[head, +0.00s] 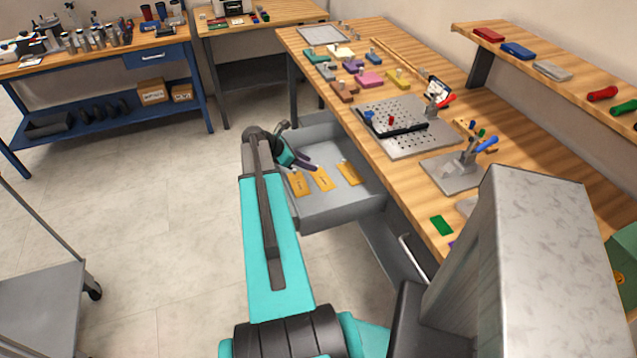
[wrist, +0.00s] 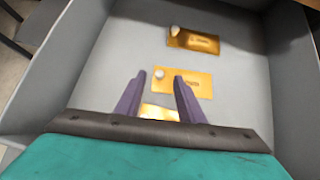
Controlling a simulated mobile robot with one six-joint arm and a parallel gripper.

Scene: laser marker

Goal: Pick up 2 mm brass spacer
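Three flat brass-coloured spacers lie in the open grey drawer: a left one (head: 301,185), a middle one (head: 322,180) and a right one (head: 350,173). Each seems to have a small pale knob. Their printed labels are too small to read, so I cannot tell which is 2 mm. In the wrist view there is a far spacer (wrist: 200,42), a middle spacer (wrist: 190,84) and a near spacer (wrist: 160,113), partly hidden by my gripper. My gripper (wrist: 157,82) is open and empty, its purple fingers pointing toward the middle spacer's knob. It also shows above the drawer in the head view (head: 310,166).
The drawer (head: 345,215) has raised walls around the spacers and sits under the wooden workbench (head: 310,45). A perforated plate fixture (head: 410,140) and a toggle clamp (head: 465,165) stand on the bench. A shelf (head: 560,75) is at right. Floor left of the drawer is clear.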

